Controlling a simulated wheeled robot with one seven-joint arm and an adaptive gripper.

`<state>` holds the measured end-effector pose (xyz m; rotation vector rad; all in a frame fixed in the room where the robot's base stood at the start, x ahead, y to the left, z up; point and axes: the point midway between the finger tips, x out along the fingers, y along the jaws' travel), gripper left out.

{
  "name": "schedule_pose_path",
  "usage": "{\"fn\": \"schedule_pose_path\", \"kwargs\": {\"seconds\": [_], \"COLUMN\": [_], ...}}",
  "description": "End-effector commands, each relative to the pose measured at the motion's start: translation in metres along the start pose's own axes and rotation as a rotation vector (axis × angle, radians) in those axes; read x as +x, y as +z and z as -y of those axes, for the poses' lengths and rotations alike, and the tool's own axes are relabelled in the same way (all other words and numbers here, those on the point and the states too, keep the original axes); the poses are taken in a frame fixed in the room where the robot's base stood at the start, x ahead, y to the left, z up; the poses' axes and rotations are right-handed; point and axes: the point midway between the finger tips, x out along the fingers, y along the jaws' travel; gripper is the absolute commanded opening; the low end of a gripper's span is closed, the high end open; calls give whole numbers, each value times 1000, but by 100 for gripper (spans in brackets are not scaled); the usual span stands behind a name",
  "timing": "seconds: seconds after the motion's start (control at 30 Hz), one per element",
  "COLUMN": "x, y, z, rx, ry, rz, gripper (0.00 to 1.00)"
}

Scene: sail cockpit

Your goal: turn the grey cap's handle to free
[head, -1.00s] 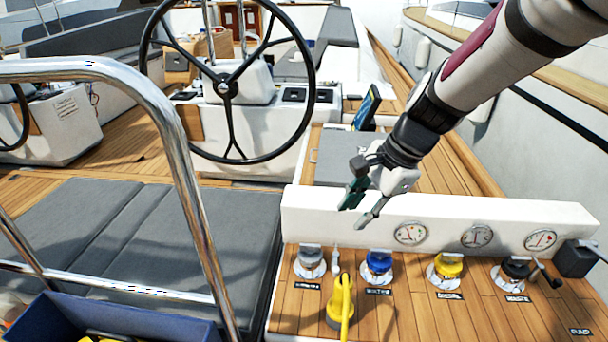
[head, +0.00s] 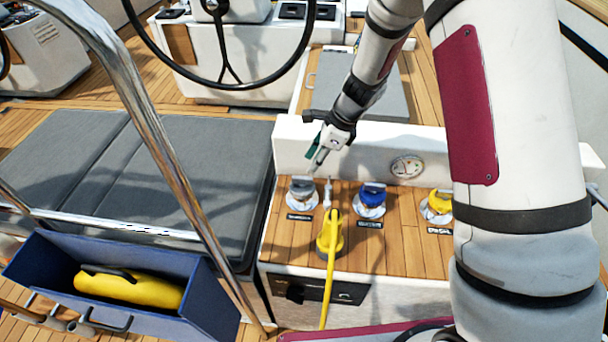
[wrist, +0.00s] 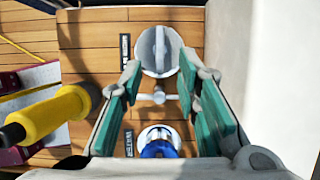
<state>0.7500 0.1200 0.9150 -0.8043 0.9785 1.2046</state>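The grey cap (head: 302,189) sits at the left end of the row of caps on the wooden deck panel. In the wrist view the grey cap (wrist: 147,52) shows from above as a round metal disc with an upright handle plate across its middle, running up and down the picture. My gripper (head: 319,158) hangs above and slightly behind the grey cap, apart from it. In the wrist view my gripper (wrist: 160,75) is open and empty, its green pads on either side of the line to the cap. The cap's label is too small to read surely.
The blue cap (head: 371,194) and yellow cap (head: 437,205) stand to the right. A small metal fitting (wrist: 158,97) lies between the grey and blue caps. The white coaming (head: 350,150) with a gauge rises behind.

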Motion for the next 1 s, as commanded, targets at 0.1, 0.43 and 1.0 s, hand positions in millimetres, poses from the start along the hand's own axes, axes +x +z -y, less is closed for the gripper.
{"fn": "schedule_pose_path", "kwargs": {"seconds": [0.1,0.43,1.0], "x": [25,69,76], "y": [-1,0,0], "z": [-1,0,0], "rx": [1,0,-1], "ry": [5,1,-1], "rz": [-1,0,0], "gripper": [30,30,0]}}
